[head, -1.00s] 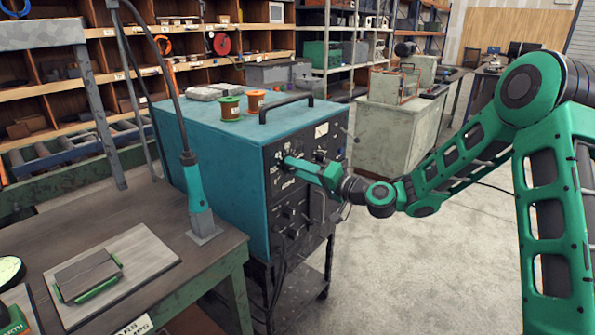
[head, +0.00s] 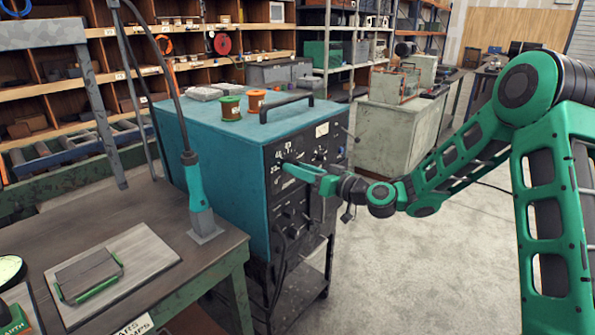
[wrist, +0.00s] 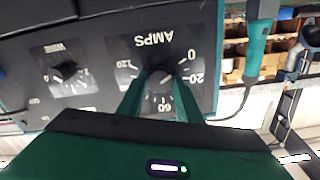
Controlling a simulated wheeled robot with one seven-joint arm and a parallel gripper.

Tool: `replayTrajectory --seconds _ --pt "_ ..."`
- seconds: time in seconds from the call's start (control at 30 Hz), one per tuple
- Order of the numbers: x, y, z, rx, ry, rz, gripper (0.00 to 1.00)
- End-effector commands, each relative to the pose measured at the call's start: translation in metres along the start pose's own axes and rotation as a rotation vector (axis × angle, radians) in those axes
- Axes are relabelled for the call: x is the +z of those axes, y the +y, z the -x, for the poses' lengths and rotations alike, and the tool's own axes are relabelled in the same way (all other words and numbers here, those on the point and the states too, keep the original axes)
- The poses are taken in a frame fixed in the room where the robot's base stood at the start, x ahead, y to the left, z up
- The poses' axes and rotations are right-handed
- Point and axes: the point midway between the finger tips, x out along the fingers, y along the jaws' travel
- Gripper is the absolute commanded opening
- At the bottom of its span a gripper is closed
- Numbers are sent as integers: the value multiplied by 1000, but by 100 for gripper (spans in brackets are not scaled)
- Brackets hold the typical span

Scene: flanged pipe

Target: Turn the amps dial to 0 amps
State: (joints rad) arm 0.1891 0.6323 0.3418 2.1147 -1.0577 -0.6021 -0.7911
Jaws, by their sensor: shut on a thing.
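The amps dial (wrist: 160,84) is a dark round knob on the welder's black front panel, with white numbers around it, including 0, 20 and 60. The AMPS lettering appears upside down in the wrist view. My gripper (wrist: 161,97) has its two green fingers on either side of the knob, shut on it. A light mark on the knob points up and right, towards the 0 side; its exact reading is hard to tell. In the head view my gripper (head: 287,167) reaches the panel from the right, and its fingers hide most of the dial.
A WIRE dial (wrist: 63,74) sits beside the amps dial. The teal welder cabinet (head: 205,140) carries spools (head: 230,108) and a black handle (head: 286,107) on top. A workbench (head: 130,235) stands to the left.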

Motion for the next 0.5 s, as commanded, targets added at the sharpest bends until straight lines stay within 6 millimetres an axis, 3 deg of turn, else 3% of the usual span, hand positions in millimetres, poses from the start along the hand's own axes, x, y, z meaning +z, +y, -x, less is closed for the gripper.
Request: replayTrajectory --seconds 0.5 --pt "5 5 2 10 -9 41 9"
